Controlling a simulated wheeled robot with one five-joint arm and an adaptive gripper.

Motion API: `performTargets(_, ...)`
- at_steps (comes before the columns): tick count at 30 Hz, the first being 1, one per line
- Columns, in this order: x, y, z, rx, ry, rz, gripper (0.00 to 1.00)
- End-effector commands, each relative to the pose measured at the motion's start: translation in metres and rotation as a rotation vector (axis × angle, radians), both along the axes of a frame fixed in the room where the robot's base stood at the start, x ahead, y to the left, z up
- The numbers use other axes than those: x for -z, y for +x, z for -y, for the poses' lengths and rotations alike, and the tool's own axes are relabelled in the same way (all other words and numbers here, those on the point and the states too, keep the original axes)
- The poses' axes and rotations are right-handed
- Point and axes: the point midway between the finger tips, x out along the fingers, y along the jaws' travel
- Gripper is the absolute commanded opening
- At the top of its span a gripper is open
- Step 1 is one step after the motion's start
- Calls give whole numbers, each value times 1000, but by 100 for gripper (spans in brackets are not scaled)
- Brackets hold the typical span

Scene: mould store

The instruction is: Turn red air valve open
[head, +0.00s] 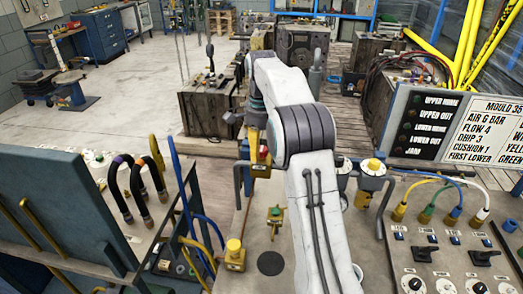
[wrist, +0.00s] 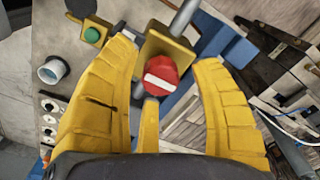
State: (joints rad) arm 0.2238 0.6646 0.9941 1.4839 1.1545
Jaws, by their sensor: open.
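The red air valve (wrist: 161,76) is a round red knob with a white bar across its face, mounted on a yellow body (wrist: 172,45) with a grey pipe. In the wrist view the bar runs nearly level, slightly tilted. My gripper (wrist: 166,62) has yellow segmented fingers, open, with the knob in view between them. I cannot tell whether any finger touches the knob. In the head view a bit of red (head: 263,153) shows beside my white arm, above a yellow body; my arm hides much of that area.
A yellow box with a green button (wrist: 93,36) sits left of the valve, near a white cup-like fitting (wrist: 52,70). In the head view, a panel with coloured hoses (head: 440,215) stands right, and a blue-grey board (head: 60,215) with hoses stands left.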

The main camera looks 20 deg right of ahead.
Motion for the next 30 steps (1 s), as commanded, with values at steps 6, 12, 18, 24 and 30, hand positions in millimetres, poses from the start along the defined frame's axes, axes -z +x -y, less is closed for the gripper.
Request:
performTargets(6, 2, 0, 0, 0, -1, 2, 58)
performTargets(12, 2, 0, 0, 0, -1, 1, 56)
performTargets(18, 2, 0, 0, 0, 0, 1, 38)
performTargets(24, 2, 0, 0, 0, 0, 1, 20)
performTargets(30, 2, 0, 0, 0, 0, 0, 2)
